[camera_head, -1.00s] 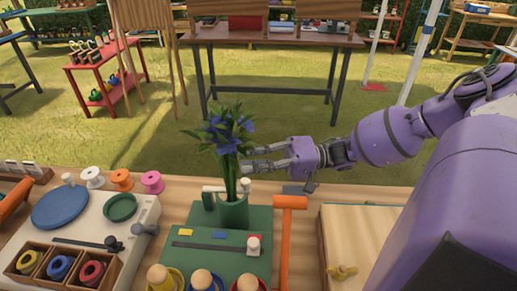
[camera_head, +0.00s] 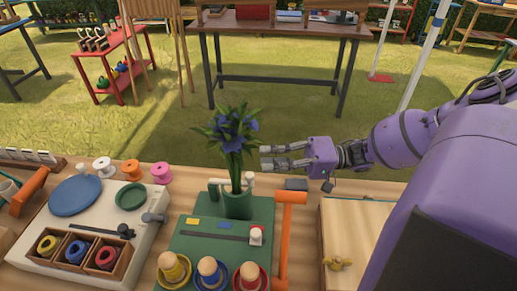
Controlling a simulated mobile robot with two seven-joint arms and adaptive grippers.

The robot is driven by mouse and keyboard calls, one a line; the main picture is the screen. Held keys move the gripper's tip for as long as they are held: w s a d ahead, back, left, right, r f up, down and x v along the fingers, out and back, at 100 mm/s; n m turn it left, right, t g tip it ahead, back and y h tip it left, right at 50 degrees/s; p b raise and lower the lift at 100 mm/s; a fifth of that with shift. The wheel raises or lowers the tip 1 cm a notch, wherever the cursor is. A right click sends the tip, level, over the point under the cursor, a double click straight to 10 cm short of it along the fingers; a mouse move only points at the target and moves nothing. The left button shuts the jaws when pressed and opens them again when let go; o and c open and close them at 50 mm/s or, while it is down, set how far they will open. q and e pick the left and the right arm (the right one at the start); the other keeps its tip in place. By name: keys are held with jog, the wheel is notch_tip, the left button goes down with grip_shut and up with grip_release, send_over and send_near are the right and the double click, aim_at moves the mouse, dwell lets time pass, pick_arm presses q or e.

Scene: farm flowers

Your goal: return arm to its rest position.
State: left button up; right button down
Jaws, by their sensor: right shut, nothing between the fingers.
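My right gripper (camera_head: 264,156), on a purple arm coming in from the right, points left just beside the stems of the blue flowers (camera_head: 236,128). Its fingers are together with nothing between them. The flowers stand upright in a green pot (camera_head: 237,204) at the back of a green board (camera_head: 215,240). A small gap seems to lie between fingertips and stems. My left gripper is not in view.
A wooden box (camera_head: 352,220) with a brass latch is further right. A pale board with spools and discs (camera_head: 140,222) lies left.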

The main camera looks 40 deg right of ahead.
jog(key=v, duration=0.8)
jog(key=shift+s+d, duration=0.1)
jog(key=shift+d, duration=0.1)
